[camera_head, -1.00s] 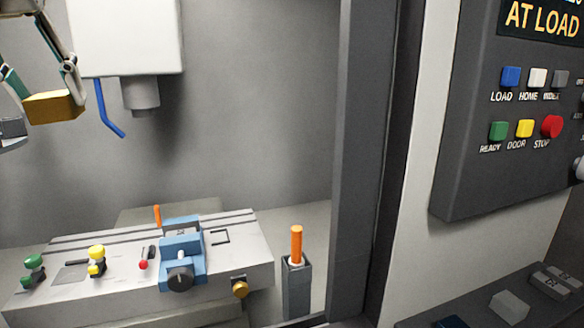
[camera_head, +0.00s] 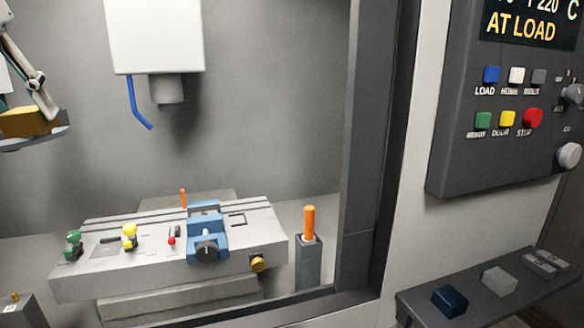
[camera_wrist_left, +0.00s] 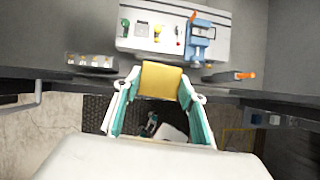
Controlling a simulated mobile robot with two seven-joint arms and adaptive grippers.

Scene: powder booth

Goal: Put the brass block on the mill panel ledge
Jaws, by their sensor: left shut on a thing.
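The brass block (camera_head: 32,122) is a golden block held by my left gripper (camera_head: 50,112) at the left edge of the head view, high above the floor and away from the ledge. In the left wrist view the block (camera_wrist_left: 160,80) sits between the two fingers of the gripper (camera_wrist_left: 158,88), which is shut on it. The mill panel ledge (camera_head: 425,306) is a dark shelf under the control panel at the lower right, carrying a dark blue block (camera_head: 450,301), a pale grey block (camera_head: 499,281) and grey pieces (camera_head: 545,263). My right gripper is not in view.
The machine table (camera_head: 150,276) with a blue vise (camera_head: 207,238) and colored knobs stands in the middle. A holder with an orange handle (camera_head: 309,223) is right of it. A dark upright post (camera_head: 365,150) separates the booth from the control panel (camera_head: 510,165).

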